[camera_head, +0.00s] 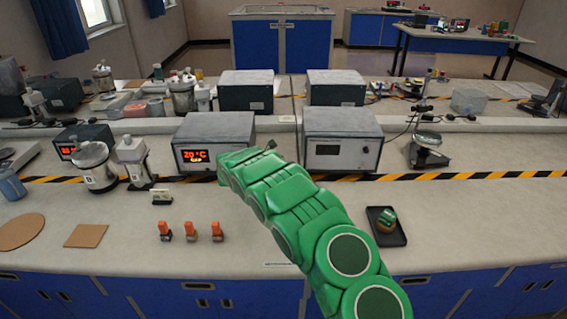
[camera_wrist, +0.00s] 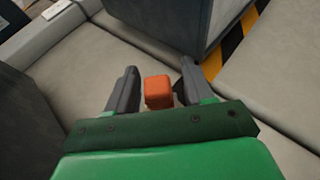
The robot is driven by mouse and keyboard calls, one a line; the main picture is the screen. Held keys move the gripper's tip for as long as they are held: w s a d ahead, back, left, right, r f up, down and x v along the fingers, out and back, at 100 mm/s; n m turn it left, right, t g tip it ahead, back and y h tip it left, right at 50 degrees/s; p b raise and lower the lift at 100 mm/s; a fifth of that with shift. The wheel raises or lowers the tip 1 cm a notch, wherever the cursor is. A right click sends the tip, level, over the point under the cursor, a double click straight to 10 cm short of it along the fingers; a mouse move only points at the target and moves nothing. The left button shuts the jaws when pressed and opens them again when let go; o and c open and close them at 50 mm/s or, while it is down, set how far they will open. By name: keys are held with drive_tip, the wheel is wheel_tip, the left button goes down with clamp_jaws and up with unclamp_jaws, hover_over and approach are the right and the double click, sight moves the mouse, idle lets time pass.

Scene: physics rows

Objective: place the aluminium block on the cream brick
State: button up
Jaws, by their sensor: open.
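My gripper (camera_wrist: 159,76) is open in the wrist view, with its two dark fingers apart. An orange block (camera_wrist: 158,90) shows between the fingers; I cannot tell whether they touch it. A small tan patch shows beside and below it, mostly hidden. In the head view my green arm reaches over the bench, and its far end (camera_head: 243,160) is in front of the two grey instrument boxes. I cannot surely pick out the aluminium block or the cream brick. A small pale piece (camera_head: 162,197) with a dark part stands on the bench at the left.
Several items stand on the bench: three orange-topped pieces (camera_head: 190,231), a square cork mat (camera_head: 86,236), a round mat (camera_head: 20,232) and a black tray (camera_head: 398,236) holding a small round thing. A display box (camera_head: 213,142) and another grey box (camera_head: 342,140) stand behind. The front right is clear.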

drive_tip(key=shift+s+a+r, duration=0.1)
drive_tip(key=shift+r, duration=0.1)
drive_tip(key=v, duration=1.1)
drive_tip(key=shift+s+a, duration=0.2)
drive_tip(key=shift+s, duration=0.05)
drive_tip(key=shift+r, duration=0.15)
